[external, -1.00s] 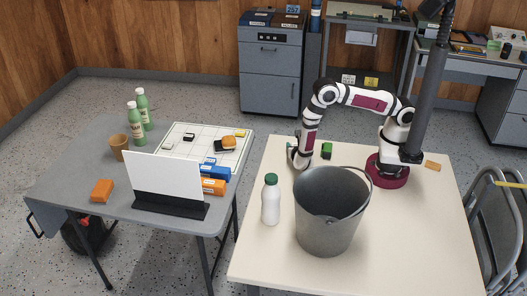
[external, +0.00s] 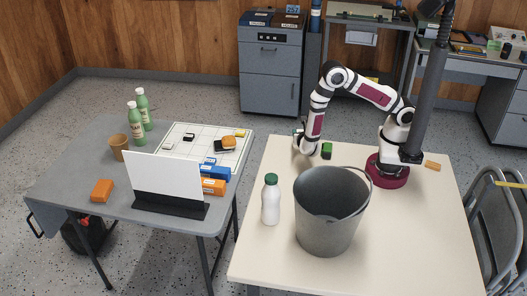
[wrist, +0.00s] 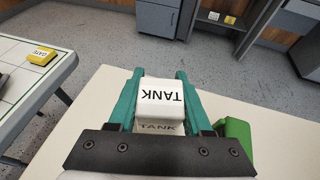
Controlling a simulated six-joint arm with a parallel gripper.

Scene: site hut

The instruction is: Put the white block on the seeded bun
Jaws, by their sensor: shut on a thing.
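The white block (wrist: 160,98), lettered TANK, is held between the teal fingers of my gripper (wrist: 159,88) in the wrist view. In the external view my gripper (external: 301,142) is over the far left part of the cream table, mostly hidden by the wrist. The block appears raised off the table. The seeded bun (external: 229,142) looks like a small orange-brown bun on the gridded white board (external: 183,150) on the grey table, left of my gripper and across a gap. Its seeds are too small to see.
A green block (external: 326,150) stands close right of my gripper. A metal bucket (external: 328,215) and a white bottle (external: 271,200) stand nearer the camera. Blue and orange boxes, a dark block and a yellow block (wrist: 41,56) are near the bun.

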